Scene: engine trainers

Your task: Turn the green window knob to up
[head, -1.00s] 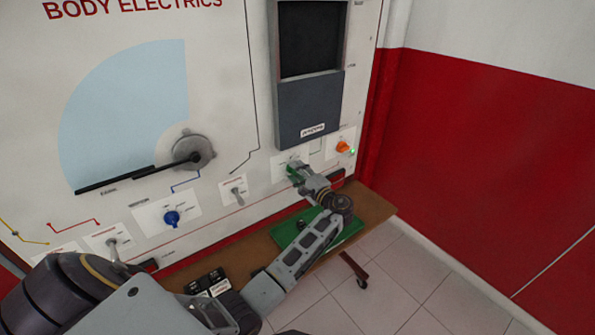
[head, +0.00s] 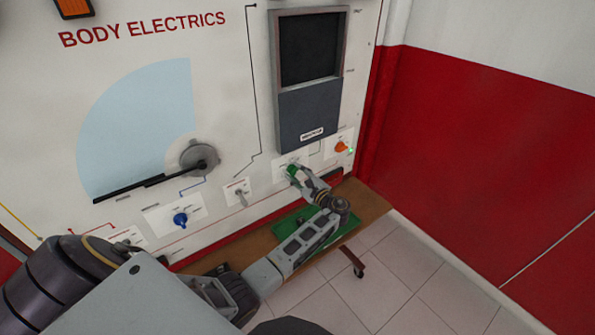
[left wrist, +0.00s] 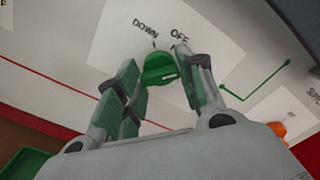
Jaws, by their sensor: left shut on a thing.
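The green window knob (left wrist: 160,69) shows in the left wrist view on a white plate lettered DOWN and OFF. Its UP label is not visible, and I cannot tell exactly where the knob points. My left gripper (left wrist: 166,78) is shut on the knob, with one green-padded finger on each side. In the head view, my left gripper (head: 293,172) is at the same plate, below the dark window unit (head: 307,118), and hides most of the knob. My right gripper is not in view.
An orange knob (head: 341,147) is on the panel to the right of the gripper. A toggle switch (head: 241,198) and a blue knob (head: 180,220) are to its left. A wooden shelf (head: 368,204) with a green tray (head: 290,222) runs below the panel.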

